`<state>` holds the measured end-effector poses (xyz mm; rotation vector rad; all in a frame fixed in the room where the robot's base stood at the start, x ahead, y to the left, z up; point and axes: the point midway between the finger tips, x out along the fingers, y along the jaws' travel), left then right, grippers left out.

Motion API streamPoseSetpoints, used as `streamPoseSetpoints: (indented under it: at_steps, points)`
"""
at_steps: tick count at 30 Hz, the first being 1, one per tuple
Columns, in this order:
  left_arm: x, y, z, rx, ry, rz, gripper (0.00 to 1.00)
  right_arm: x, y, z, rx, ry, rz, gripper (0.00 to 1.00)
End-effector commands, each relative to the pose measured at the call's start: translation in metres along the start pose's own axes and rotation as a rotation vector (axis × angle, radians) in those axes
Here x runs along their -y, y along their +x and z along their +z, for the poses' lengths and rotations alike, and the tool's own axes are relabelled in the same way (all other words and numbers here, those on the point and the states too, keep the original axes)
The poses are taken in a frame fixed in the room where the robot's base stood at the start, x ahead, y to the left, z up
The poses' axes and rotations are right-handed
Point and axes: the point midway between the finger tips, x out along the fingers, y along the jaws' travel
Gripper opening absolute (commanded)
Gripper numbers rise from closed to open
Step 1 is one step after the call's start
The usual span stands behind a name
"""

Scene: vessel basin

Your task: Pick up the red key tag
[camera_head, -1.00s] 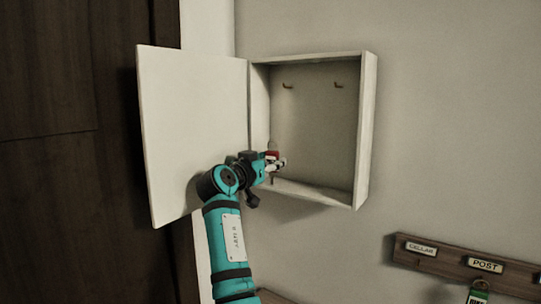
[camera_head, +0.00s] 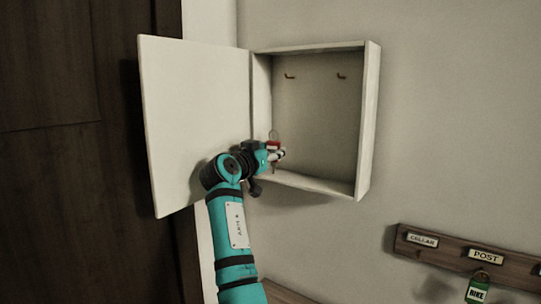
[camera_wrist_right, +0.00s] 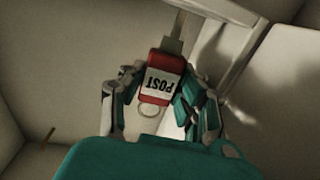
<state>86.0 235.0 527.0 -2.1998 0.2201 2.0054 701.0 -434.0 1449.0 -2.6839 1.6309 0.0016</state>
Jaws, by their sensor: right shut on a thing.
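The red key tag (camera_head: 273,145) is at the fingers of my right gripper (camera_head: 279,155), in front of the lower left part of the open wall cabinet (camera_head: 372,130). A ring shows at one end of the tag and a key at the other. My left gripper is in no view.
The cabinet door (camera_head: 195,120) stands open to the left. Two empty hooks (camera_head: 290,76) are on the cabinet's back wall. A wooden key rack (camera_head: 450,258) with CELLAR and POST labels is at the lower right, with a green BIKE tag (camera_head: 477,291) hanging there.

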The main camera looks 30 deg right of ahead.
Motion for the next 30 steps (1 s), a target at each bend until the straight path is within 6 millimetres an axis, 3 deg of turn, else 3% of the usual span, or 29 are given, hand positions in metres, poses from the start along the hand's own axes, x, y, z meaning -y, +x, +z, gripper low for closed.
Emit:
streamPoseSetpoints:
  at_steps: [9,24,30]
  points:
    - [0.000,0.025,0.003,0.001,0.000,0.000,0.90,-0.001,-0.002,-0.031,-0.003,0.003,0.000,0.00]
    - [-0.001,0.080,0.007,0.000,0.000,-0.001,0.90,-0.060,-0.108,-0.039,-0.002,0.006,-0.003,0.00]
    - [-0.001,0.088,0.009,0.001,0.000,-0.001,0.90,-0.074,-0.133,-0.044,-0.002,0.002,-0.001,0.00]
